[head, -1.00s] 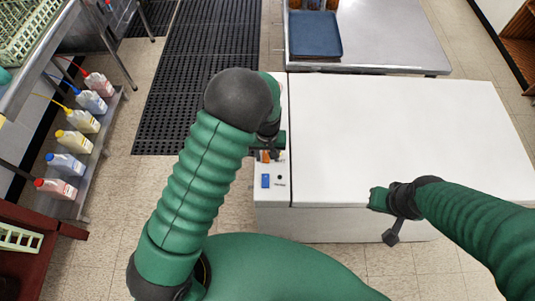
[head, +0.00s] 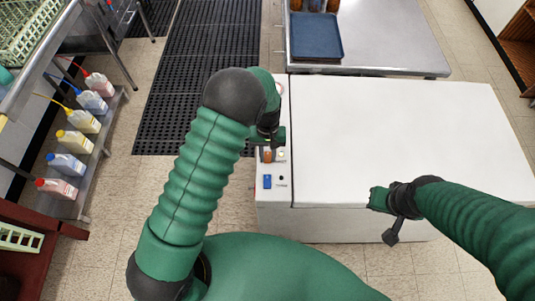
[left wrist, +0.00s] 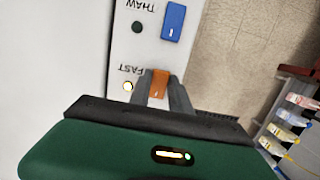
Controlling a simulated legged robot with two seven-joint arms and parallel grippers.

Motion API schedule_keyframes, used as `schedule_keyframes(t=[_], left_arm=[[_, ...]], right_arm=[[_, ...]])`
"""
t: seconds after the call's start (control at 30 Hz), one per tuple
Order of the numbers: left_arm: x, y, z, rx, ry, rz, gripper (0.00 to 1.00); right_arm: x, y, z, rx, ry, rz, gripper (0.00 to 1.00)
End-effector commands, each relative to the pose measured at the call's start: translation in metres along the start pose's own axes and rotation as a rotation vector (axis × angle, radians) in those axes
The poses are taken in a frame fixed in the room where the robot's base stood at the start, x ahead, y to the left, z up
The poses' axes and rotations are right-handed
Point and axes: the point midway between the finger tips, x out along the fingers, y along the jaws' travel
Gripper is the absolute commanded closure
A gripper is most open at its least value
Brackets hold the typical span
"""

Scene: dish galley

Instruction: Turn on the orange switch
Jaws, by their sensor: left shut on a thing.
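The orange switch (head: 267,155) is on the white control panel at the left end of the white chest unit. In the left wrist view the orange switch (left wrist: 159,84) sits between the two fingers of my left gripper (left wrist: 161,92), which is shut on it. The round lamp (left wrist: 128,86) beside it, near the word FAST, looks lit. In the head view my left gripper (head: 270,143) is over the panel, its fingers partly hidden by my wrist. My right gripper (head: 378,199) is over the front edge of the unit; its jaws are too small to read.
A blue switch (head: 267,181) with a dark lamp, marked THAW, is on the same panel. The unit's white lid (head: 400,130) is clear. A steel table with a blue tray (head: 315,36) stands behind. Several jugs (head: 75,142) line a shelf at left.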

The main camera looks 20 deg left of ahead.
Motion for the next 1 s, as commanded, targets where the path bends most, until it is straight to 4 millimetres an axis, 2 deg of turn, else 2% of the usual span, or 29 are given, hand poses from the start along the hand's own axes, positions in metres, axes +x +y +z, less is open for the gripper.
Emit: schedule_keyframes(t=[0.27,0.3,0.47,0.8,0.87,1.0], left_arm=[[0.000,-0.001,-0.002,0.000,-0.004,-0.001,1.00],[0.000,0.000,-0.002,0.000,-0.004,0.000,0.74],[0.000,-0.001,-0.001,0.000,-0.004,-0.001,0.55],[-0.004,0.000,-0.001,0.000,-0.004,0.000,0.55],[-0.011,0.000,-0.002,0.000,-0.002,0.000,0.55],[-0.043,0.001,-0.003,0.001,0.001,0.003,0.55]], right_arm=[[0.000,0.000,0.000,0.000,0.000,0.000,1.00],[0.000,0.000,0.000,0.000,0.000,0.000,1.00],[0.000,0.000,0.000,0.000,0.000,0.000,1.00],[0.001,0.000,0.000,0.000,0.000,0.000,1.00],[0.002,0.000,0.001,0.000,0.000,0.000,1.00],[0.006,0.000,0.001,0.000,0.000,0.000,1.00]])
